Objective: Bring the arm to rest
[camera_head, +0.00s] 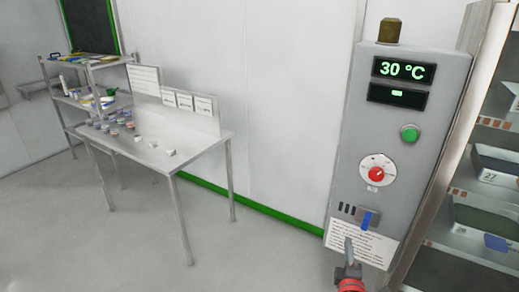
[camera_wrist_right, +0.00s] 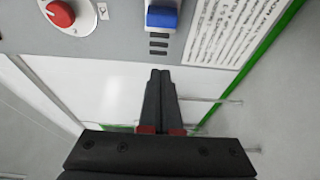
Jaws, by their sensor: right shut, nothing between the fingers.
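My right gripper (camera_head: 348,244) is at the bottom of the head view, in front of the lower edge of a grey control box. In the right wrist view the same gripper (camera_wrist_right: 160,75) has its two dark fingers together, with nothing between them. The fingertips point toward the lower part of the control box (camera_wrist_right: 110,45). I cannot tell whether they touch it. My left gripper does not show in either view.
The control box (camera_head: 409,105) has a "30 °C" display, a green button (camera_head: 410,133), a red knob (camera_head: 376,173) and a blue slider (camera_head: 368,219). Shelves with bins (camera_head: 495,165) stand at right. A metal table (camera_head: 190,150) with small items stands at left; open floor lies between.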

